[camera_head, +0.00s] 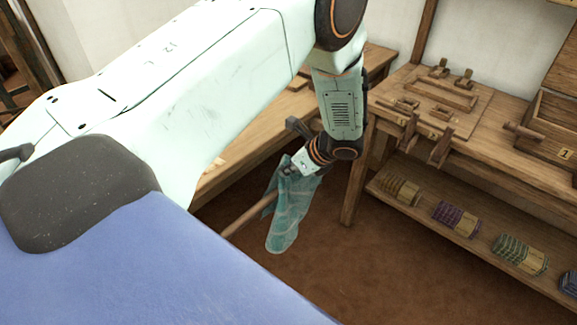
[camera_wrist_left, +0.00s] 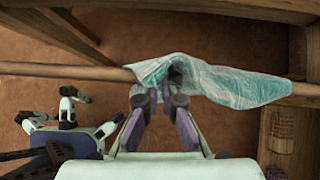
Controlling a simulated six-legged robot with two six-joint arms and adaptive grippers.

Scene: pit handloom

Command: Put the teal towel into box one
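The teal towel (camera_head: 288,212) is thin and pale-patterned, and hangs bunched below my left gripper (camera_head: 300,167) at a wooden rod (camera_head: 248,214). In the left wrist view the towel (camera_wrist_left: 235,85) lies over the rod (camera_wrist_left: 70,71), its loose end spread to the right. The left gripper's fingers (camera_wrist_left: 163,97) are close together with bunched cloth between their tips; they appear shut on it. Box one (camera_head: 541,133), wooden with a "1" label, stands on the bench at the right edge, partly cut off. My right gripper is not in view.
A wooden bench (camera_head: 478,131) with small wooden tools stands at the right. Its lower shelf (camera_head: 410,205) holds several banded rolled cloths. Another long wooden top (camera_head: 230,166) runs behind my arm. The brown floor (camera_head: 340,265) between them is clear.

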